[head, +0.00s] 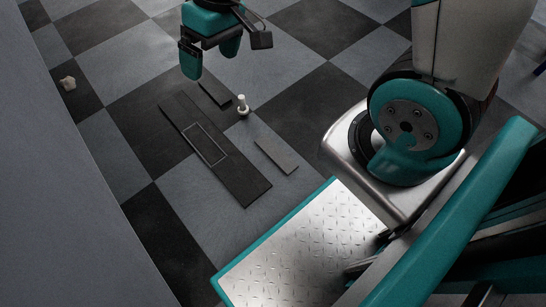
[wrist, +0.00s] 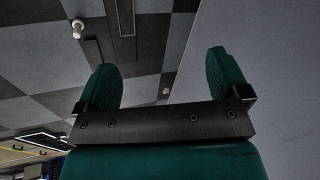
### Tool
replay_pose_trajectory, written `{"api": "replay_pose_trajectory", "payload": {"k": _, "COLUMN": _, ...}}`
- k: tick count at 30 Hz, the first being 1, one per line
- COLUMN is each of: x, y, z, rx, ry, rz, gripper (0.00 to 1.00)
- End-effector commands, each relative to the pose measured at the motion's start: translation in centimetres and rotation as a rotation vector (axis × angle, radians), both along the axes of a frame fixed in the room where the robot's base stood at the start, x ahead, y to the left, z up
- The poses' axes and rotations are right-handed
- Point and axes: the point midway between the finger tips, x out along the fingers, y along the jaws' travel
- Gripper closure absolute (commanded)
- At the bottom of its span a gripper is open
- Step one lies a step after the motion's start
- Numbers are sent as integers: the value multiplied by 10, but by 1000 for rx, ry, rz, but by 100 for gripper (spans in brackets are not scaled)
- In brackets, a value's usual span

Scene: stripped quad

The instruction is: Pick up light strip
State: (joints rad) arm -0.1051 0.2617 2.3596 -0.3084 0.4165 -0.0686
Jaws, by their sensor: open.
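The light strip (head: 276,155) is a flat, light grey bar lying on the checkered floor, to the right of a long dark board (head: 238,180). My gripper (head: 211,54) is open and empty, with teal fingers, above the floor at the top of the head view. It is up and to the left of the light strip, well apart from it. In the wrist view both fingers of my gripper (wrist: 165,78) are spread with nothing between them. I cannot make out the light strip in the wrist view.
The board bears a pale rectangular outline (head: 205,144). A dark strip (head: 214,93) lies near the board's upper end, below my gripper. A small white peg-like object (head: 243,106) stands close by. A beige lump (head: 68,83) lies near the grey wall (head: 50,190) at left.

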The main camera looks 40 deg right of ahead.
Motion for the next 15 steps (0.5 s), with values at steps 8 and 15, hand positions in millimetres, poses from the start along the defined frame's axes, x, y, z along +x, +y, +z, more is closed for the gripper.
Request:
{"api": "replay_pose_trajectory", "payload": {"k": 8, "x": 57, "y": -83, "z": -202, "rx": -134, "ry": 57, "rz": -201, "gripper": 6}}
{"api": "replay_pose_trajectory", "payload": {"k": 15, "x": 37, "y": -142, "z": -338, "rx": -239, "ry": 86, "rz": -277, "gripper": 6}}
